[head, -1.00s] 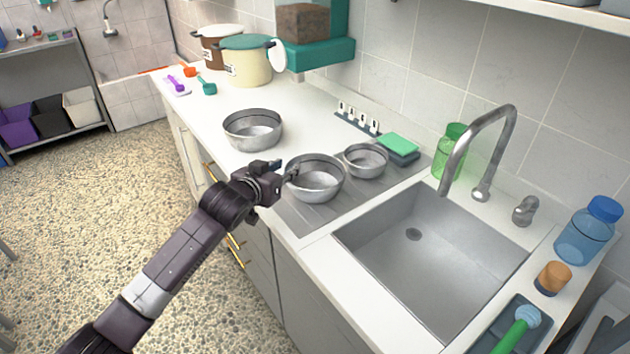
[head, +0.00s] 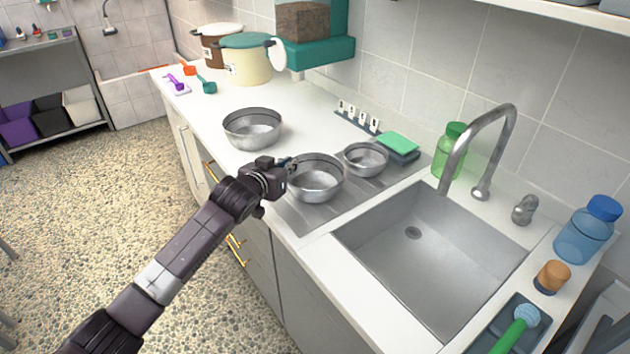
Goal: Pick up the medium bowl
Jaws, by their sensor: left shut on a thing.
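Three steel bowls stand at the counter in the head view. The medium bowl (head: 318,184) sits on the grey drainboard left of the sink. The largest bowl (head: 253,130) stands on the white counter to its left, and the smallest bowl (head: 366,160) is on the drainboard to its right. My left gripper (head: 291,166) is at the left rim of the medium bowl, shut on it. The fingertips are small and partly hidden against the rim. The bowl looks upright and at drainboard level. My right gripper is not in view.
The sink (head: 435,255) with its tall faucet (head: 482,150) is to the right. A green sponge (head: 398,142) and a green bottle (head: 450,150) stand behind the bowls. Lidded pots (head: 248,62) and scoops (head: 206,86) are at the far left. The counter front is clear.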

